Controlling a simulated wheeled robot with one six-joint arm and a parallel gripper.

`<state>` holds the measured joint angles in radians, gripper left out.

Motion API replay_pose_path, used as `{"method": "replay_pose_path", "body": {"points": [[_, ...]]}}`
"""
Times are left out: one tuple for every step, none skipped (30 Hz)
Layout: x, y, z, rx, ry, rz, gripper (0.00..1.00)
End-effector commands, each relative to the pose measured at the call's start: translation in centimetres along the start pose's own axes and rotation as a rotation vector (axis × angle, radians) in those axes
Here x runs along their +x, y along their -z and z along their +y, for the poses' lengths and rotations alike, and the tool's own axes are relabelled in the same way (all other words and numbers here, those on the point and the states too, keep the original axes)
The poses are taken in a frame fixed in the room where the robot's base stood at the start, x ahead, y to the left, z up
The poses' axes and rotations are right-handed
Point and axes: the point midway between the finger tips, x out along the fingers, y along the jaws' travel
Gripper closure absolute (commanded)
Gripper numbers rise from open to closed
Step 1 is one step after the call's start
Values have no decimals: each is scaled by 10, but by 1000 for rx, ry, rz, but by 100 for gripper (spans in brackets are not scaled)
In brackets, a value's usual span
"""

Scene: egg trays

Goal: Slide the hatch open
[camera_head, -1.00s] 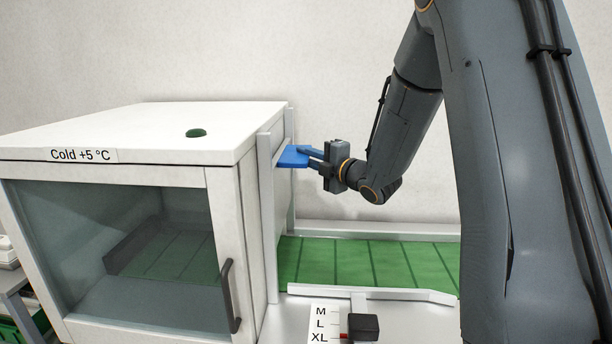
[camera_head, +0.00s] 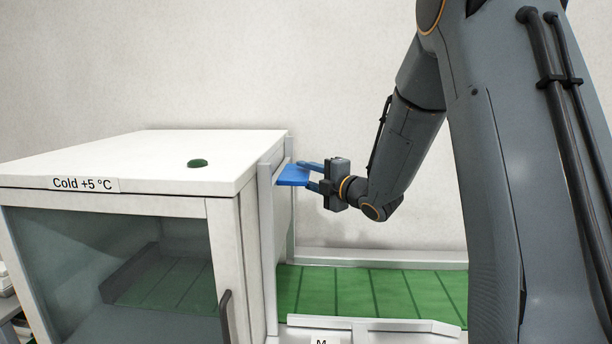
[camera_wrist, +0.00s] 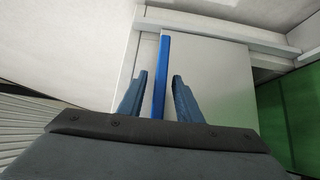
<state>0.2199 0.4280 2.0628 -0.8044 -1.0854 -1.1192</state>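The hatch (camera_wrist: 215,80) is a pale flat panel in the side of the white cold cabinet (camera_head: 150,155). A blue handle plate (camera_head: 292,176) sticks out from it, high up near the cabinet's top edge; it also shows in the wrist view (camera_wrist: 162,75). My gripper (camera_head: 312,175) is at the handle, one finger above the plate and one below. In the wrist view my fingers (camera_wrist: 160,90) stand on both sides of the handle with a gap on each side, so they are open. The frame post partly hides the hatch in the head view.
Upright guide posts (camera_head: 268,240) flank the hatch. A green belt (camera_head: 370,292) with low pale rails runs away from the cabinet below my gripper; it also shows in the wrist view (camera_wrist: 287,120). The cabinet's front glass door has a dark handle (camera_head: 226,316).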

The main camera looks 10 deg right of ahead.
Motion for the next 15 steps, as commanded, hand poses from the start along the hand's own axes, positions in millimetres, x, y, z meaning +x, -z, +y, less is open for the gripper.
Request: {"method": "replay_pose_path", "body": {"points": [[0,0,0,0,0,0,68],[-1,0,0,0,0,0,68],[-4,0,0,-1,0,-1,68],[-6,-1,0,-1,0,-1,68],[-9,-1,0,-1,0,-1,68],[-14,-1,-1,-1,0,-1,68],[-18,-1,-1,-1,-1,-2,68],[-23,-1,-1,-2,-2,-2,68],[-30,-1,-2,-1,-1,-3,68],[-35,-2,-1,-2,-1,-2,68],[-40,-2,-1,-1,-1,-3,68],[-47,-2,-2,0,-1,-4,68],[-52,-2,-1,-1,-1,-3,68],[-56,-1,-2,-1,0,-2,68],[-61,-1,-1,-1,-1,-2,68]]}}
